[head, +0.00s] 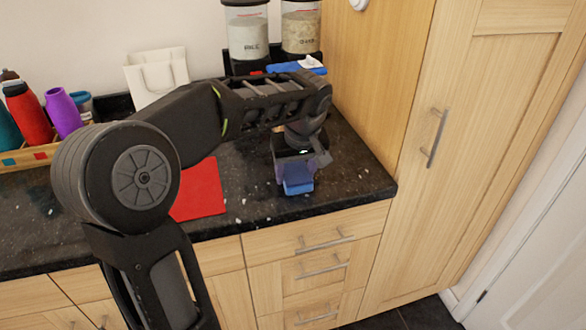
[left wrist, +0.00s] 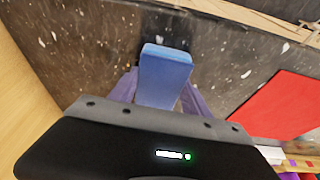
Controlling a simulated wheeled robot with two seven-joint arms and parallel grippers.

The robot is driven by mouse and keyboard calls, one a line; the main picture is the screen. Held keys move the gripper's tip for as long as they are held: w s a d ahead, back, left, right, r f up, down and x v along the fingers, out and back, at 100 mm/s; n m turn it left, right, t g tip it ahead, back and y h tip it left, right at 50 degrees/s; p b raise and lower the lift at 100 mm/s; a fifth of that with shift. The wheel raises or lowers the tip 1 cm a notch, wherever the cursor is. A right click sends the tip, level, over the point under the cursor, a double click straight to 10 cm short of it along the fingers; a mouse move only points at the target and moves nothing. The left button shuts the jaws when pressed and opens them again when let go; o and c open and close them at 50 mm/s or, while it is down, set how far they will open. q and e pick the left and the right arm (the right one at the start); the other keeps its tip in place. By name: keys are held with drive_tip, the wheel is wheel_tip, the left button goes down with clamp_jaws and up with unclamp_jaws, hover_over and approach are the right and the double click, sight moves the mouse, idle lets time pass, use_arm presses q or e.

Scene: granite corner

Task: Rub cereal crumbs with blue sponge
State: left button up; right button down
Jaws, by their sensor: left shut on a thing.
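The blue sponge (head: 298,184) is at the right part of the dark granite counter in the head view. My left gripper (head: 297,170) points down and is shut on it. In the left wrist view the sponge (left wrist: 165,75) stands out between the two purple-grey fingers of my left gripper (left wrist: 160,92). I cannot tell whether the sponge touches the counter. Small pale specks, which may be cereal crumbs (head: 243,201), lie on the counter near the red mat; pale specks also show in the left wrist view. My right gripper is not in view.
A red mat (head: 201,192) lies left of the gripper. A wooden tray (head: 42,152) with several bottles is at far left. A white holder (head: 157,75) and dispensers (head: 248,30) stand at the back. A tall wooden cabinet (head: 380,75) bounds the counter on the right.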

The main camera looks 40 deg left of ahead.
use_arm(q)
drive_tip(key=shift+s+d+f, duration=0.2)
drive_tip(key=shift+s+d, duration=0.45)
drive_tip(key=shift+d, duration=0.3)
drive_tip(key=shift+w+a+r+p, duration=0.1)
drive_tip(key=shift+r+p, duration=0.9)
drive_tip(key=shift+r, duration=0.6)
drive_tip(key=shift+a+r+p, duration=0.1)
drive_tip(key=shift+r+p, duration=0.9)
drive_tip(key=shift+r, duration=0.6)
drive_tip(key=shift+r+p, duration=1.1)
drive_tip(key=shift+r, duration=0.45)
